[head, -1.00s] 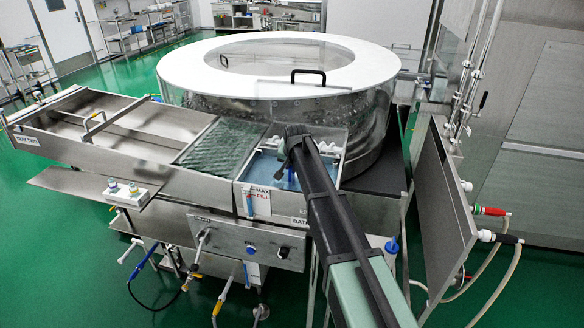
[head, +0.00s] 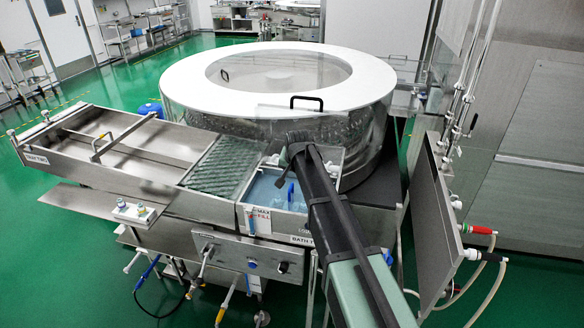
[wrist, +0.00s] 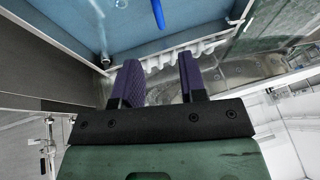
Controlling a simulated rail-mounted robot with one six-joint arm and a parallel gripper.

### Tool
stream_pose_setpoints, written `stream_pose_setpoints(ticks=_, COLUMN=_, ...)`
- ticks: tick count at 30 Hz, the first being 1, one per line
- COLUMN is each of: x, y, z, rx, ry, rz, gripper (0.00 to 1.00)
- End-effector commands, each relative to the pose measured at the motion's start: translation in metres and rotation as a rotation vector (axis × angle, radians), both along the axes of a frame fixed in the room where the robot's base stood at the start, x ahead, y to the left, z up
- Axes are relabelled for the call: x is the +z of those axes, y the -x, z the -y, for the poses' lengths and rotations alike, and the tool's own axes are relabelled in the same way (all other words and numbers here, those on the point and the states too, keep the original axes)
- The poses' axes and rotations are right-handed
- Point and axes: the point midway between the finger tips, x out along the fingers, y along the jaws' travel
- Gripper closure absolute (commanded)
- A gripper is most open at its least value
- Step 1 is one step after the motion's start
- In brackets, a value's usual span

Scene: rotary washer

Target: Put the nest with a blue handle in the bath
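The bath (head: 243,213) is a steel basin of blue liquid at the front, left of my arm. A blue handle (head: 291,194) stands up inside it. In the wrist view the blue handle (wrist: 157,13) is at the top edge, over the blue bath floor. A white scalloped row (wrist: 168,56), perhaps part of the nest, lies along the bath's wall just beyond my fingertips. My gripper (wrist: 160,82) is open, with nothing visible held between its two purple fingers. In the head view its fingers are hidden behind my arm.
A round washer with a white ring lid (head: 200,70) stands behind the bath. A textured clear panel (head: 214,166) and a long steel tray (head: 75,150) adjoin on the left. An upright grey panel (head: 436,225) with hoses stands to the right.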

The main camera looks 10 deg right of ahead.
Motion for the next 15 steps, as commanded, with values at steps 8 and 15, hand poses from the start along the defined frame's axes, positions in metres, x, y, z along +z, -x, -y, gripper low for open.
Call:
stream_pose_setpoints(ticks=8, x=0.008, y=0.034, z=0.0, rx=0.028, ry=0.013, rz=-0.029, gripper=0.62)
stream_pose_setpoints(ticks=15, x=-0.004, y=0.258, z=0.001, rx=0.317, ry=0.09, rz=-0.299, gripper=0.62)
